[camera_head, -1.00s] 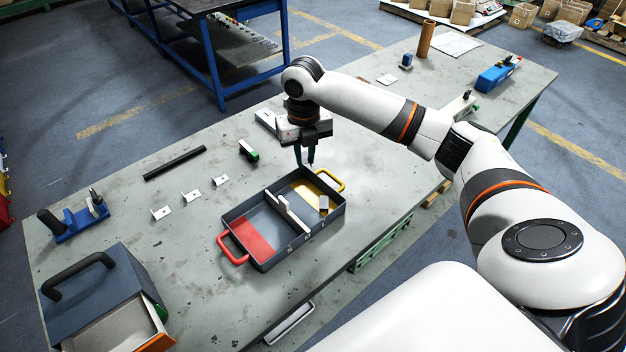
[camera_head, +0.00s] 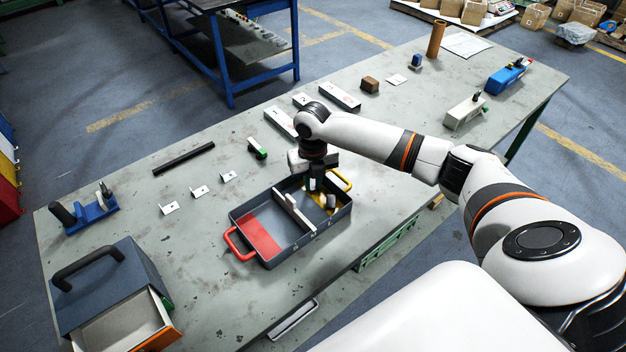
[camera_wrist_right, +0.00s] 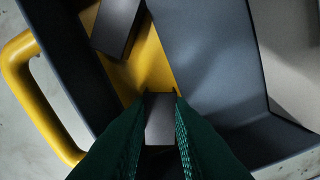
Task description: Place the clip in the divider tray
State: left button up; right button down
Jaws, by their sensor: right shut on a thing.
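The divider tray (camera_head: 318,236) is a dark open box on the table, with a white divider, a red-floored part and a yellow-floored part. My right gripper (camera_head: 317,190) points down into the yellow end. In the right wrist view its green fingers (camera_wrist_right: 160,105) are shut on a small grey piece, the clip (camera_wrist_right: 160,122), held over the edge of the yellow floor. I cannot tell whether the clip touches the floor. Another grey block (camera_wrist_right: 116,25) lies on the yellow floor; it also shows in the head view (camera_head: 331,201). My left gripper is out of view.
The tray has a red handle (camera_head: 232,246) and a yellow handle (camera_wrist_right: 22,75). Several white brackets (camera_head: 199,191), a black bar (camera_head: 184,158) and a green-black block (camera_head: 257,149) lie to the left. A drawer box (camera_head: 108,285) stands at front left.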

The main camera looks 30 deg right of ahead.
aim_at(313, 185)
jog(key=shift+f, duration=0.2)
jog(key=c, duration=1.6)
grip_release()
notch_tip(313, 185, up, 12)
jog(key=shift+r+b, duration=0.25)
jog(key=shift+b, duration=0.15)
